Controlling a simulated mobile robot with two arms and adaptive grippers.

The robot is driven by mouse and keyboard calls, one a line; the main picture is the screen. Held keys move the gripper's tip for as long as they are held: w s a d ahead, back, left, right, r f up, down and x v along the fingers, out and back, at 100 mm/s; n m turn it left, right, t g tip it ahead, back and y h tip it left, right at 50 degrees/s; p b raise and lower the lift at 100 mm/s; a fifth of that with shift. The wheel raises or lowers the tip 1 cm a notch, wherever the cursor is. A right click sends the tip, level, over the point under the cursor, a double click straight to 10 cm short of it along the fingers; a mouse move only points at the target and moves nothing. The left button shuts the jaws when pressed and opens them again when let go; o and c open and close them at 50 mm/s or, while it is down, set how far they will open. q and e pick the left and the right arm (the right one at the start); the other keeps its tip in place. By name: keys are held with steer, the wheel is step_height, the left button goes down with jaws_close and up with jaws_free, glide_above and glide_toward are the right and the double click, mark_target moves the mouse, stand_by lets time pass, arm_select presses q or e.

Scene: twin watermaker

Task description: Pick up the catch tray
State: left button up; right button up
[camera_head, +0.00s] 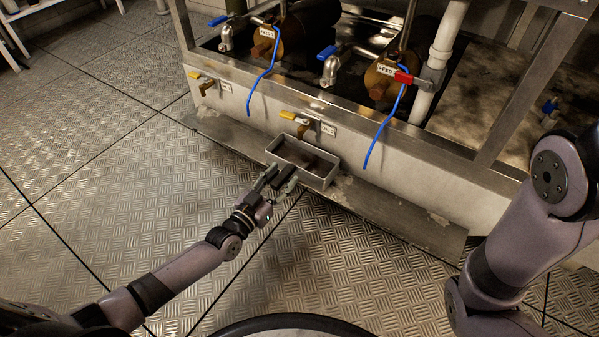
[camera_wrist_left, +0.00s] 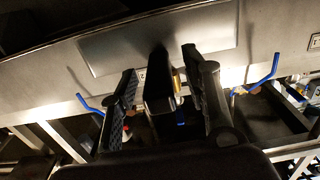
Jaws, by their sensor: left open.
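The catch tray (camera_head: 325,172) is an open grey metal box on the low ledge at the foot of the watermaker, under the middle yellow-handled tap. A dark handle juts from its near side. My left gripper (camera_head: 277,181) is open at this near side, with one finger on each side of the handle. In the left wrist view the handle (camera_wrist_left: 158,88) stands between the two spread fingers (camera_wrist_left: 167,95), with a visible gap on at least one side. A pale grey panel behind it looks like the tray's wall (camera_wrist_left: 205,32). My right gripper is out of view.
The metal ledge (camera_head: 430,228) runs along the machine's foot on both sides of the tray. Yellow-handled taps (camera_head: 289,115) and blue hoses (camera_head: 384,130) hang close above. The patterned metal floor (camera_head: 90,200) at left is clear. My right arm fills the right edge.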

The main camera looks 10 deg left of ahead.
arm_select(q)
steer(key=shift+w+d, duration=0.15)
steer(key=shift+w, duration=0.3)
jaws_close()
stand_by(0.5)
steer(key=shift+r, duration=0.1)
